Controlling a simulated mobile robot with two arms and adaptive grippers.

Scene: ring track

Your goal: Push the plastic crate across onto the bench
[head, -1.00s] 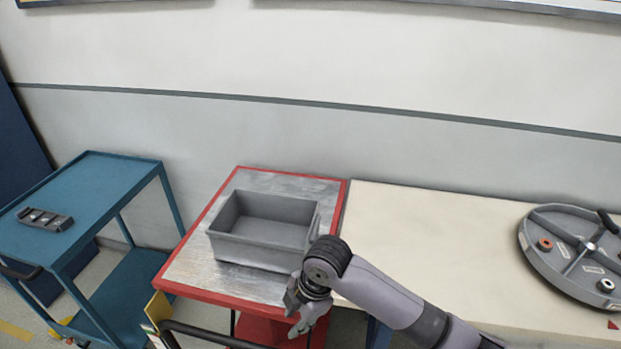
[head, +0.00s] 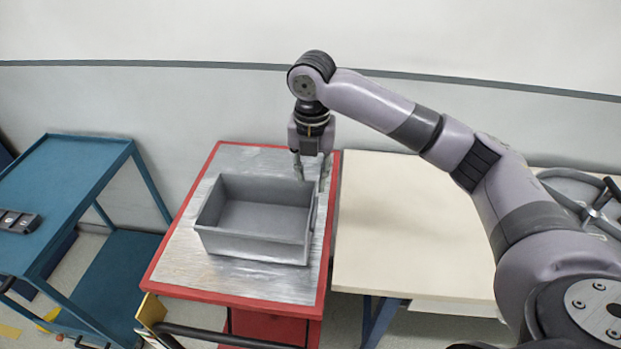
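The grey plastic crate (head: 250,246) is empty and sits upright on the metal top of a red-edged cart (head: 180,258). The cream bench (head: 400,235) stands right beside the cart on the right. My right gripper (head: 312,176) points down at the crate's far right corner, with its fingers apart. One finger shows near the crate's far wall and the other to the right of it. I cannot tell whether they touch the crate. My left gripper is out of view.
A blue trolley (head: 62,190) with a dark tray-like part (head: 18,221) stands at the left, with a gap before the cart. A grey round part (head: 575,190) lies on the bench's right side, partly hidden by my arm. The bench's near-left area is clear.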

